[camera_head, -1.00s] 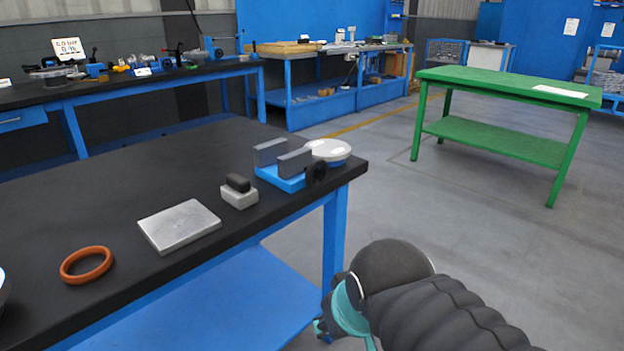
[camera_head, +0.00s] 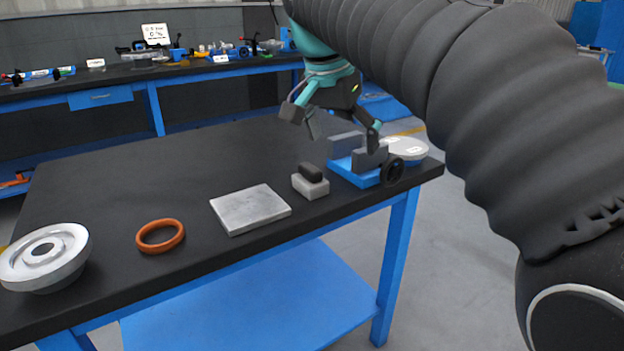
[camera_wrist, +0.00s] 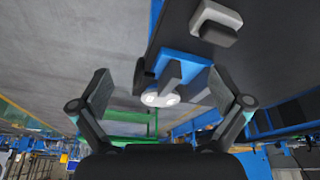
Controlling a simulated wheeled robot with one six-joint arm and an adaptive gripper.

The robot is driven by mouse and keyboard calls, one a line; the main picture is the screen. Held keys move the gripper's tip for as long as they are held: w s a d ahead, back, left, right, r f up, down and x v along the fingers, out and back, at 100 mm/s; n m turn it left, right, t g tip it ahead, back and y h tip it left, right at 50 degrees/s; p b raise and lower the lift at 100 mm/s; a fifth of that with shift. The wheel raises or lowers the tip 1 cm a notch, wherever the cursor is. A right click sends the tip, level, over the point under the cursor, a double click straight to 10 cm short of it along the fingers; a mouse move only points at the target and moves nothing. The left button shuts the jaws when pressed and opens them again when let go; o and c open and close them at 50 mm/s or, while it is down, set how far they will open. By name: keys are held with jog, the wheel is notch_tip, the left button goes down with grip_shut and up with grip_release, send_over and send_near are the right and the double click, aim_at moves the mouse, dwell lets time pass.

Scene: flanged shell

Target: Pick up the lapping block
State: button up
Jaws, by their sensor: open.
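The lapping block, as I take it, is the small light-grey block with a dark grip on top (camera_head: 311,187). It stands on the black bench top between a flat grey plate (camera_head: 250,209) and a blue vise (camera_head: 352,174). In the wrist view the block (camera_wrist: 207,14) shows at the top, right of centre, clear of the fingers. My gripper (camera_head: 334,126) is open and empty, above and behind the vise and block. Its two fingers also show spread apart in the wrist view (camera_wrist: 160,92).
An orange ring (camera_head: 160,236) and a white flanged round part (camera_head: 45,256) lie to the left on the bench. A pale round disc (camera_head: 406,148) sits behind the vise near the right edge. The rear middle of the bench top (camera_head: 180,170) is bare.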

aim_at(308, 167)
jog(key=w+a+r+m+h, duration=0.15)
jog(key=w+a+m, duration=0.3)
jog(key=a, duration=0.55)
jog(key=shift+g, duration=0.3)
jog(key=b+x, duration=0.1)
jog(key=x, duration=0.3)
jog(key=b+x, duration=0.2)
jog(key=x, duration=0.2)
jog(key=b+x, duration=0.2)
jog(key=x, duration=0.3)
jog(key=shift+w+d, duration=0.25)
jog(key=shift+d, duration=0.05)
jog(key=c, duration=1.5)
jog(key=shift+o, duration=0.2)
jog(key=shift+r, duration=0.1)
